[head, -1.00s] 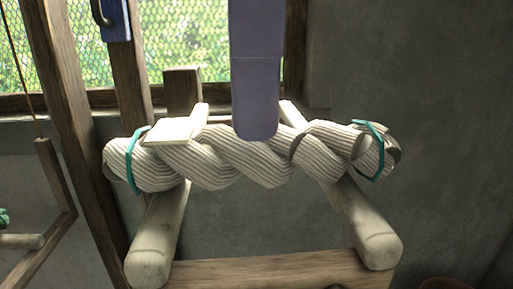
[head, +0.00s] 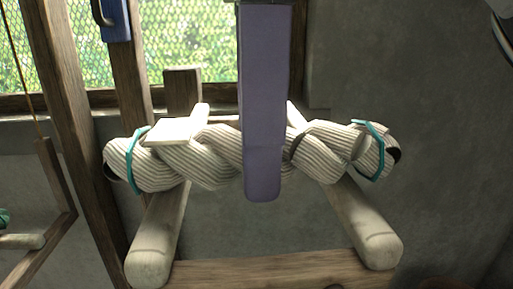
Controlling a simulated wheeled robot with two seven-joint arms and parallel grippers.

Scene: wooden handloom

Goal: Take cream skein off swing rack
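The cream skein (head: 215,160) is a thick twisted hank with fine dark stripes. It lies across the two pale wooden pegs of the swing rack (head: 365,225). A teal tie (head: 131,160) goes round its left end and another (head: 375,150) round its right end. A pale flat tag (head: 172,131) lies on its upper left. My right gripper (head: 263,188) comes down from the top as a purple finger in front of the skein's middle, its tip just below the skein's lower edge. Only one finger shows; whether it touches the skein is unclear. My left gripper is out of view.
A wooden crossbar (head: 275,270) joins the pegs below. Wooden posts (head: 75,130) stand at the left, one with a blue piece (head: 117,20) on it. A meshed window (head: 190,40) is behind. The grey wall at the right is mostly clear.

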